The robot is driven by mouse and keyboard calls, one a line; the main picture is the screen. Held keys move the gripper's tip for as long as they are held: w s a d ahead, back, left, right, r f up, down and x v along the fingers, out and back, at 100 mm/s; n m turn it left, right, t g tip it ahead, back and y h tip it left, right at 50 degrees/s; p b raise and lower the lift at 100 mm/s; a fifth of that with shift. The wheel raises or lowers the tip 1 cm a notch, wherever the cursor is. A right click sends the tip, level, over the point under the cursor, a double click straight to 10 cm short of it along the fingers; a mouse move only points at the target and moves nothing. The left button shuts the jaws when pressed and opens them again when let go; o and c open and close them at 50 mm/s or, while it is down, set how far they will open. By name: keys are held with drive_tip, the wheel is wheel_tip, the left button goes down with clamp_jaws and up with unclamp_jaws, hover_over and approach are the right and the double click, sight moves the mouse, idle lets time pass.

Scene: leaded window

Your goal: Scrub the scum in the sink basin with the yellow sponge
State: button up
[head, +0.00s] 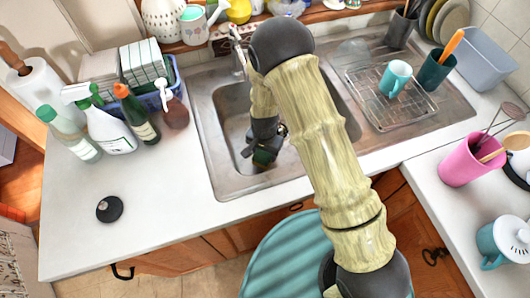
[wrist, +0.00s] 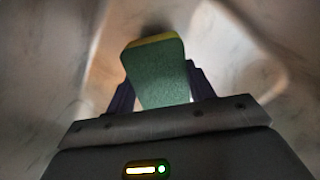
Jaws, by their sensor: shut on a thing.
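My gripper (head: 268,146) is down inside the sink basin (head: 226,118) on the left side of the steel sink. In the wrist view, my gripper (wrist: 160,92) is shut on the sponge (wrist: 157,75), which has a green face and a yellow edge at its far end. In the head view only a small dark green part of the sponge (head: 264,157) shows low in the basin. The basin walls show blurred around it in the wrist view. I cannot tell whether the sponge touches the basin. I cannot make out the scum; my arm hides part of the basin.
Spray and soap bottles (head: 108,128) stand left of the sink, with a black round stopper (head: 109,209) in front. A wire rack (head: 392,97) with a light blue mug (head: 396,78) sits on the right drainer. A pink pot (head: 471,160) stands at right. The front left counter is mostly clear.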

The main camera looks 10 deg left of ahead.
drive_tip(key=shift+r+p, duration=1.65)
drive_tip(key=shift+r, duration=0.9)
